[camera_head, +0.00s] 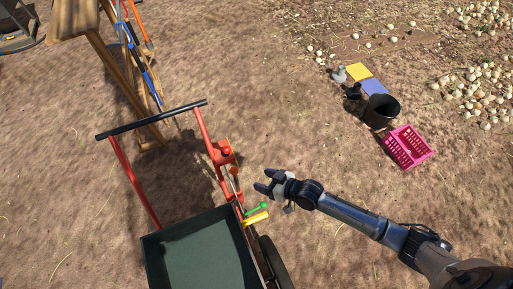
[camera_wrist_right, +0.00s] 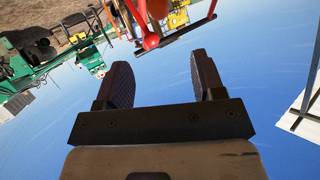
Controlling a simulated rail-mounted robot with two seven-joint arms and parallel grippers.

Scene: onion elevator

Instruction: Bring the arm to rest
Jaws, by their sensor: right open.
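My right arm (camera_head: 355,213) reaches in from the lower right in the head view. Its gripper (camera_head: 262,181) is open and empty, held apart from the red-handled cart beside it. In the right wrist view the two fingers (camera_wrist_right: 165,82) stand apart with only blue sky between them. Red bars and a red ball knob (camera_wrist_right: 151,41) show beyond the fingers. My left gripper is in neither view.
The cart has a dark green bed (camera_head: 203,255), a black push bar (camera_head: 152,119), and green and yellow levers (camera_head: 257,218) near my gripper. A pink crate (camera_head: 408,147) and a black bucket (camera_head: 381,111) stand right. A wooden bench (camera_head: 75,17) is upper left. Ground between is clear.

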